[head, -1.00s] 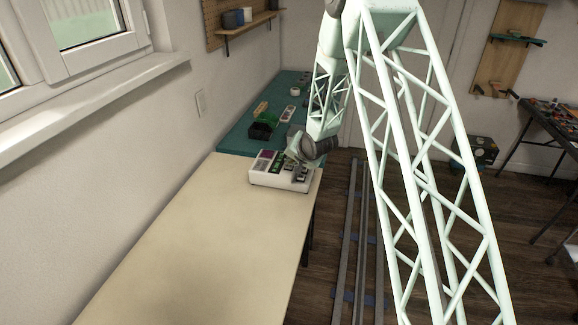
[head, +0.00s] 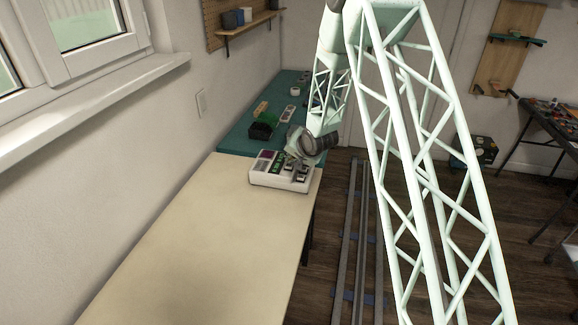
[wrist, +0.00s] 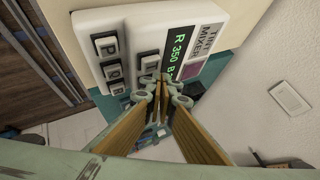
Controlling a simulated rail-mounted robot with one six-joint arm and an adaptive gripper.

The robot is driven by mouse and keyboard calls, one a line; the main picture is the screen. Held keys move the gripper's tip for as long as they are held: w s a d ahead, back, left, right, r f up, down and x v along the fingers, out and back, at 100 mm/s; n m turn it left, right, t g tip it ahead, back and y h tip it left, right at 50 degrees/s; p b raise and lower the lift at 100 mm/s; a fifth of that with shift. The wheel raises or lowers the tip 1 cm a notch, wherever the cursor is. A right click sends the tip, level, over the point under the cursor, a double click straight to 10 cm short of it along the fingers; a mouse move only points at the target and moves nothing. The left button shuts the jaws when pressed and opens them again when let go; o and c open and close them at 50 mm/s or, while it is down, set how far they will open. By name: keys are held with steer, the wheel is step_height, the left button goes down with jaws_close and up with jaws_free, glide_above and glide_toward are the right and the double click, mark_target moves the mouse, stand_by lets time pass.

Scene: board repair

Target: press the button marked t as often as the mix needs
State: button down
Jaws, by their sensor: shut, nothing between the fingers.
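The white tint mixer (head: 264,180) stands at the far end of the cream table in the head view. The fingers hide some keys and part of the display. I cannot tell whether the tips touch a key.
The cream table (head: 190,240) is clear in front of the mixer. Behind it, a teal worktop (head: 235,138) holds a dark bin (head: 261,130) and several small items. The wall with a window is at the left; floor rails (head: 345,240) run at the right.

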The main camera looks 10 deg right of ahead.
steer(key=shift+r, duration=0.15)
steer(key=shift+r+p, duration=1.55)
steer(key=shift+r, duration=0.8)
steer(key=shift+r, duration=0.15)
stand_by(2.0)
steer(key=shift+r+b, duration=0.85)
steer(key=shift+r, duration=0.95)
steer(key=shift+f, duration=0.2)
steer(key=b, duration=0.6)
glide_above(290, 165)
steer(key=shift+s+f, duration=0.2)
steer(key=shift+f, duration=2.75)
steer(key=shift+f+b, duration=0.6)
steer(key=shift+f, duration=0.65)
